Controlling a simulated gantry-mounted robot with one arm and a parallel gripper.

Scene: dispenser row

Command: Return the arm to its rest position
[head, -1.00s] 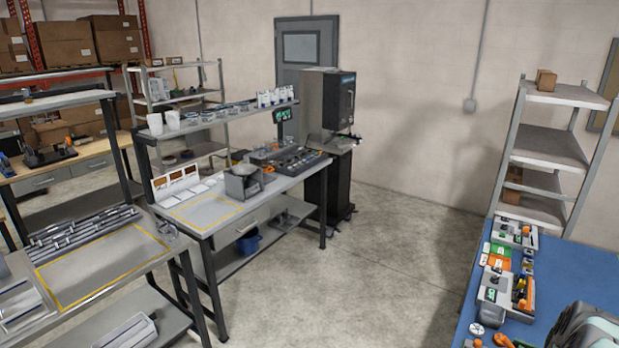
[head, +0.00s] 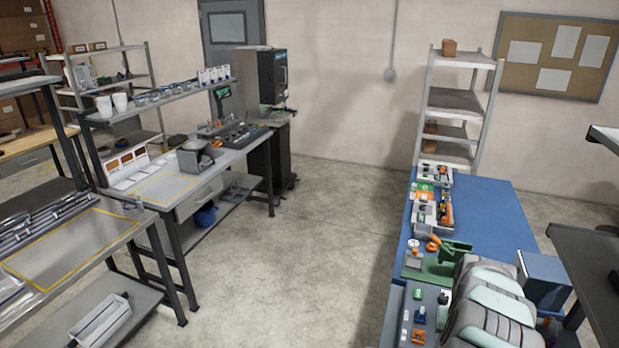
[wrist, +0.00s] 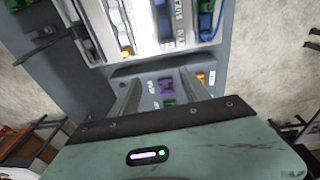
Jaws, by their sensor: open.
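My arm (head: 494,307), grey and pale green, shows at the lower right of the head view, over the near end of a blue-topped bench (head: 480,205). Its gripper end cannot be made out there. In the wrist view my gripper (wrist: 160,80) has its two fingers apart with nothing between them. The fingers look clear of these pieces, though the exact gap is hard to tell.
Trays of small parts (head: 432,213) and a green fixture (head: 455,251) stand on the blue bench. A dark shelf (head: 590,262) is close on the right. A workbench (head: 172,186) stands left, and a grey rack (head: 452,103) behind. The floor between is open.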

